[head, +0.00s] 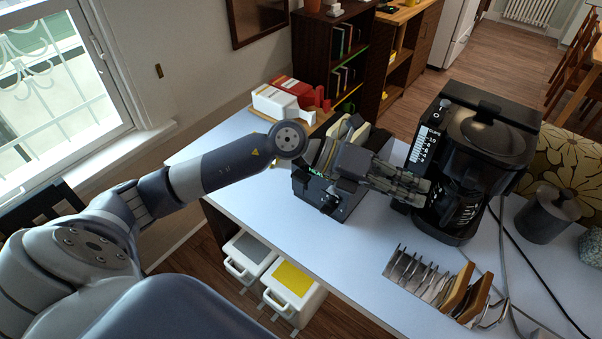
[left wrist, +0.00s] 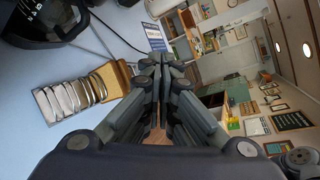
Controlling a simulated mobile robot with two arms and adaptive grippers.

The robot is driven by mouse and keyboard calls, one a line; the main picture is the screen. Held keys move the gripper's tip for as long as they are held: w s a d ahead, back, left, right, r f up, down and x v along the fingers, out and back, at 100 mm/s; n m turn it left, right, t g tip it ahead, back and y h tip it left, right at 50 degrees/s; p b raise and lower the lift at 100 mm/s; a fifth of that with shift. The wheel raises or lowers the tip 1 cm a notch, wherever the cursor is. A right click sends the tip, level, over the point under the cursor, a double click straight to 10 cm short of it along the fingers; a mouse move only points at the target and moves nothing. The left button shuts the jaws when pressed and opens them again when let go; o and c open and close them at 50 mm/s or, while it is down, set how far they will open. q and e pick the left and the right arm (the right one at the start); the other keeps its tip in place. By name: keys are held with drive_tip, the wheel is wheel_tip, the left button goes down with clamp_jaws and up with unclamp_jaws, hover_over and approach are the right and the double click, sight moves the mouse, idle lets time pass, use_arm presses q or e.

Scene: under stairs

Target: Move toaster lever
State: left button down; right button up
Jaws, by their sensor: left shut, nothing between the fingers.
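The black toaster (head: 345,208) stands on the pale counter, with slices of bread (head: 355,132) showing at its top. Its upper part is largely covered by my left wrist and gripper, and I cannot make out the lever clearly. My left gripper (head: 424,192) reaches across above the toaster, and its fingertips point right at the front of the coffee machine. I cannot tell whether they touch it. In the left wrist view the left gripper (left wrist: 161,75) has its fingers together, with nothing between them. The toaster does not show there. My right gripper is not in view.
The black coffee machine (head: 487,125) stands right of the toaster. A metal toast rack (head: 415,272) with brown slices sits at the front right; it also shows in the left wrist view (left wrist: 68,98). A grey canister (head: 548,215) and cables lie farther right. The counter's front left (head: 270,235) is clear.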

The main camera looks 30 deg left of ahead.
use_arm(q)
drive_tip(key=w+a+f+m+g+y, duration=0.1)
drive_tip(key=a+f+y, duration=0.2)
drive_tip(key=a, duration=0.2)
drive_tip(key=a+f+m+y, duration=0.1)
drive_tip(key=a+f+y, duration=0.2)
drive_tip(key=a, duration=0.2)
drive_tip(key=n+g+y, duration=0.1)
drive_tip(key=y, duration=0.6)
approach(300, 175)
drive_tip(key=shift+s+r, duration=0.15)
drive_tip(key=shift+r, duration=0.15)
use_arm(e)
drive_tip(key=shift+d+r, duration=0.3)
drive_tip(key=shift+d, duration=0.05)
use_arm(q)
drive_tip(key=shift+f, duration=0.1)
